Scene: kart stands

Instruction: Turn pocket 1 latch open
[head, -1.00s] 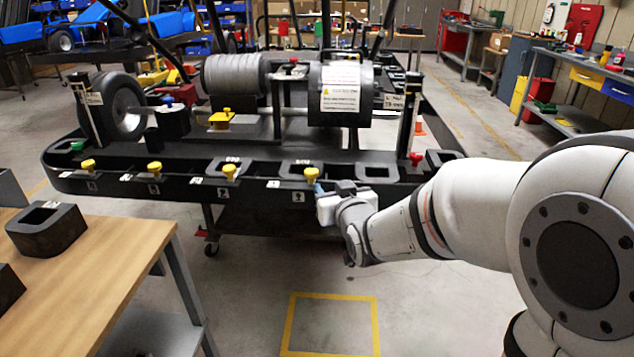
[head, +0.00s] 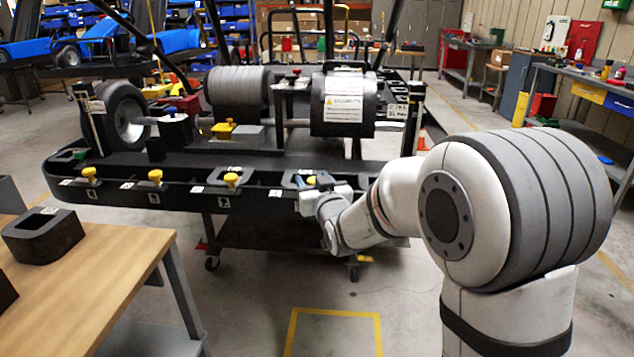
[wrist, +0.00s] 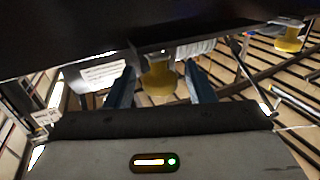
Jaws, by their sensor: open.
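Several yellow knob latches line the front rail (head: 270,203) of the black kart stand in the head view. The rightmost yellow latch (head: 311,180) is at my gripper (head: 317,186), which partly covers it. In the wrist view a yellow latch (wrist: 159,80) shows between the two blue fingers of my gripper (wrist: 158,90). The fingers are open, one on each side of it, with visible gaps. The latch's upper part is hidden under the dark rail edge. Another yellow latch (wrist: 289,40) is to the right, clear of the fingers. I cannot read which pocket number belongs to the latch at my gripper.
A wooden table (head: 95,275) with a dark hollow block (head: 43,235) stands at the left front. A red knob (head: 406,170) is absent from clear view behind my arm. A yellow floor square (head: 333,312) lies on open floor before the stand.

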